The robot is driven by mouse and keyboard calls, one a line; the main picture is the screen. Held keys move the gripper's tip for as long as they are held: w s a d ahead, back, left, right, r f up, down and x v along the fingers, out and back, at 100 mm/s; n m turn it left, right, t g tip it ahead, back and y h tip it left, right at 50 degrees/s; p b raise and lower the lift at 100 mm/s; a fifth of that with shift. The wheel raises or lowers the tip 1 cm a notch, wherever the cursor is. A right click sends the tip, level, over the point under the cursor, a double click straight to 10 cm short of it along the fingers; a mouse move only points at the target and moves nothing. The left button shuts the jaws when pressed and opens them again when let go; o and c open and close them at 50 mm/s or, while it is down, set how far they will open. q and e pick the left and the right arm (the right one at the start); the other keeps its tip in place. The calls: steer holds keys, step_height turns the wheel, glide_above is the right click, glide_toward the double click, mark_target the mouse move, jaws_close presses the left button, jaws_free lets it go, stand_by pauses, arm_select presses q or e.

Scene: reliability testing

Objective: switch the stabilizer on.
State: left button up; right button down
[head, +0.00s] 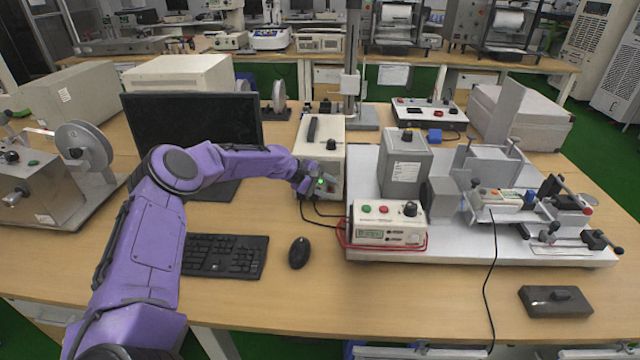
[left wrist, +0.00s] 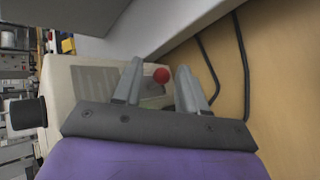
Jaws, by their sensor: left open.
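The stabilizer appears to be the cream box (head: 333,160) with a black handle on top and a dark knob on its upper front, right of the monitor. My left gripper (head: 325,182) is at the lower front of this box. A small green spot shows at the gripper there. In the left wrist view the open fingers (left wrist: 157,88) point at the cream front panel (left wrist: 62,85). A round red button or lamp (left wrist: 161,75) appears between the fingertips. A black knob (left wrist: 28,113) sticks out at left. Contact cannot be told. My right gripper is not in view.
A monitor (head: 190,125), keyboard (head: 225,256) and mouse (head: 299,252) are near my left arm. A white base plate (head: 450,250) with a test rig and a small control box (head: 388,232) is at right. Black cables (head: 318,218) hang below the cream box.

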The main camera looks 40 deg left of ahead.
arm_select(q)
steer(key=v, duration=0.9)
